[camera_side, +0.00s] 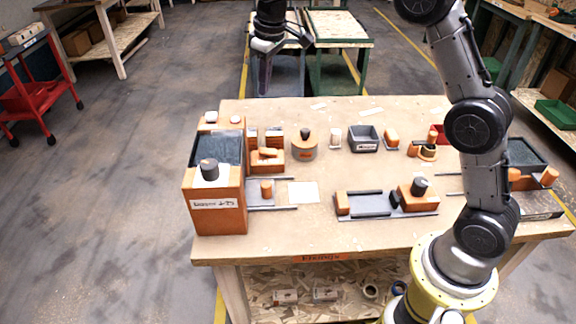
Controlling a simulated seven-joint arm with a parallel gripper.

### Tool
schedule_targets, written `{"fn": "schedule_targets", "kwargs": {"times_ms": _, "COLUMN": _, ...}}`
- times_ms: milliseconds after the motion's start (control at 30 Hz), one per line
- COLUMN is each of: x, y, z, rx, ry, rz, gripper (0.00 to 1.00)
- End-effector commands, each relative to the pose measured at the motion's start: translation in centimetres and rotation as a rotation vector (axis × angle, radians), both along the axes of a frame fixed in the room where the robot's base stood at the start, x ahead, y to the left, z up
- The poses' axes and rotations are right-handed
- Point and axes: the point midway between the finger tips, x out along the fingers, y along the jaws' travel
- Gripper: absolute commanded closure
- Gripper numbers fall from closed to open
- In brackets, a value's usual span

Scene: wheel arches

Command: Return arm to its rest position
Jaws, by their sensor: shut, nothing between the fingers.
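My gripper (266,72) hangs at the top of the side view, beyond the far edge of the workbench (240,108) in the picture. It is shut and empty, clear of the things on the bench. My arm rises from the yellow base at the lower right and leaves the top of the picture. Its upper part is hidden outside the frame.
The bench holds an orange box with a black knob (214,200), a round orange part (304,147), a dark bin (363,138) and a right-hand slide fixture (370,204). Green-framed carts (338,30) stand behind. A red trolley (35,98) is at left.

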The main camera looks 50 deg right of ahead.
Motion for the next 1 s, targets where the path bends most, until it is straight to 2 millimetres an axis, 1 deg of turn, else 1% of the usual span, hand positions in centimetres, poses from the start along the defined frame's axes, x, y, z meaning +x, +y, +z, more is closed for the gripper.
{"fn": "schedule_targets", "kwargs": {"times_ms": 33, "x": -1.6, "y": 0.2, "z": 2.4, "rx": 0.0, "ry": -0.033, "rz": 0.0, "gripper": 1.0}}
{"fn": "schedule_targets", "kwargs": {"times_ms": 100, "x": -3.8, "y": 0.3, "z": 4.9, "rx": 0.0, "ry": -0.07, "rz": -0.004, "gripper": 1.0}}
{"fn": "schedule_targets", "kwargs": {"times_ms": 167, "x": -5.8, "y": 0.5, "z": 6.7, "rx": 0.001, "ry": -0.1, "rz": -0.008, "gripper": 1.0}}
{"fn": "schedule_targets", "kwargs": {"times_ms": 200, "x": -7.3, "y": 0.5, "z": 7.7, "rx": 0.003, "ry": -0.118, "rz": -0.013, "gripper": 1.0}}
{"fn": "schedule_targets", "kwargs": {"times_ms": 267, "x": -9.5, "y": 0.7, "z": 9.1, "rx": 0.005, "ry": -0.145, "rz": -0.02, "gripper": 1.0}}
{"fn": "schedule_targets", "kwargs": {"times_ms": 333, "x": -12.2, "y": 0.8, "z": 10.4, "rx": 0.008, "ry": -0.177, "rz": -0.029, "gripper": 1.0}}
{"fn": "schedule_targets", "kwargs": {"times_ms": 367, "x": -13.4, "y": 0.8, "z": 10.8, "rx": 0.01, "ry": -0.188, "rz": -0.034, "gripper": 1.0}}
{"fn": "schedule_targets", "kwargs": {"times_ms": 400, "x": -15.0, "y": 0.9, "z": 11.2, "rx": 0.012, "ry": -0.206, "rz": -0.041, "gripper": 1.0}}
{"fn": "schedule_targets", "kwargs": {"times_ms": 467, "x": -17.4, "y": 1.0, "z": 11.7, "rx": 0.016, "ry": -0.23, "rz": -0.05, "gripper": 1.0}}
{"fn": "schedule_targets", "kwargs": {"times_ms": 500, "x": -19.0, "y": 1.1, "z": 11.8, "rx": 0.019, "ry": -0.245, "rz": -0.058, "gripper": 1.0}}
{"fn": "schedule_targets", "kwargs": {"times_ms": 633, "x": -24.3, "y": 1.2, "z": 11.4, "rx": 0.031, "ry": -0.291, "rz": -0.085, "gripper": 1.0}}
{"fn": "schedule_targets", "kwargs": {"times_ms": 733, "x": -28.2, "y": 1.3, "z": 10.2, "rx": 0.043, "ry": -0.322, "rz": -0.11, "gripper": 1.0}}
{"fn": "schedule_targets", "kwargs": {"times_ms": 800, "x": -30.8, "y": 1.4, "z": 8.8, "rx": 0.052, "ry": -0.338, "rz": -0.13, "gripper": 1.0}}
{"fn": "schedule_targets", "kwargs": {"times_ms": 867, "x": -32.8, "y": 1.4, "z": 7.3, "rx": 0.061, "ry": -0.346, "rz": -0.15, "gripper": 1.0}}
{"fn": "schedule_targets", "kwargs": {"times_ms": 900, "x": -33.9, "y": 1.4, "z": 6.2, "rx": 0.066, "ry": -0.348, "rz": -0.162, "gripper": 1.0}}
{"fn": "schedule_targets", "kwargs": {"times_ms": 1000, "x": -35.9, "y": 1.4, "z": 3.6, "rx": 0.076, "ry": -0.335, "rz": -0.193, "gripper": 1.0}}
